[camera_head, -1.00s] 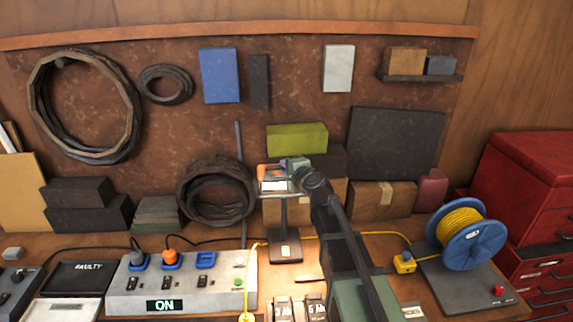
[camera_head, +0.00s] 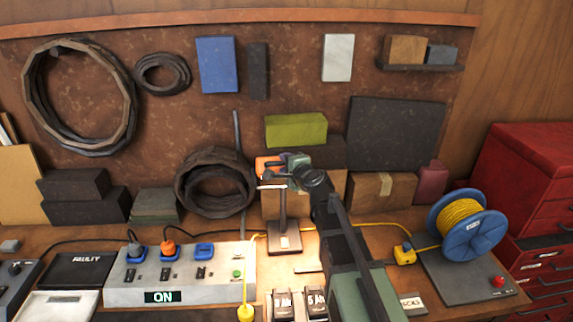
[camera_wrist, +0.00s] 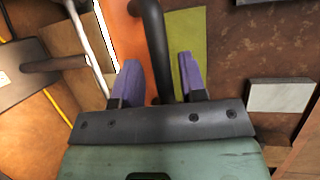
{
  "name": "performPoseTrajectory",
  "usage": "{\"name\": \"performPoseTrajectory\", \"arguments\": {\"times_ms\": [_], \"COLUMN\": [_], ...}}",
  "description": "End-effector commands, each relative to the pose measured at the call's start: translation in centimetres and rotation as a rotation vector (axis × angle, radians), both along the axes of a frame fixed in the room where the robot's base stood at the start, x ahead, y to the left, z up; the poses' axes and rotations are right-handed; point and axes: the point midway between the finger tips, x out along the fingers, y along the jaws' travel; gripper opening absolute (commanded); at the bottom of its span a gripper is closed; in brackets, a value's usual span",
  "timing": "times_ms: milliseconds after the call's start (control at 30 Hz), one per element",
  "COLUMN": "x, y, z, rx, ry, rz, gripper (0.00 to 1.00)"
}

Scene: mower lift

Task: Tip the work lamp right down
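The work lamp has an orange head (camera_head: 268,168) on a dark post (camera_head: 283,212) with a square base (camera_head: 284,242) on the bench. Its head is tipped steeply down; only a thin white lit edge shows below it. My gripper (camera_head: 288,166) is at the right side of the head. In the wrist view, a dark bent handle bar (camera_wrist: 155,35) on the orange lamp head (camera_wrist: 128,28) runs between the two purple fingers of my gripper (camera_wrist: 159,62). The fingers stand apart with a gap visible on each side of the bar. My arm hides some of the bench.
A grey socket box (camera_head: 180,285) reading ON stands left of the lamp. A blue reel of yellow cable (camera_head: 470,228) stands right. A yellow cable crosses the bench near the lamp base. Boxes and a black coil (camera_head: 215,185) stand behind.

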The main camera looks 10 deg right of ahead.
Motion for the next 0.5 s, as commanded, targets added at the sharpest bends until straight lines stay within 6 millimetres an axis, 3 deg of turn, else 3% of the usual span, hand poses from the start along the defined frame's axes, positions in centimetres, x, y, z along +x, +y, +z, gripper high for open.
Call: {"name": "performPoseTrajectory", "arguments": {"times_ms": [267, 367, 500], "x": [-0.1, -1.0, -3.7], "y": [0.0, -0.3, -1.0], "z": [0.1, 0.3, 0.9], "rx": [0.001, 0.001, 0.001], "ry": [-0.001, -0.001, -0.002], "rz": [-0.001, -0.001, -0.003], "gripper": [0.41, 0.41, 0.41]}}
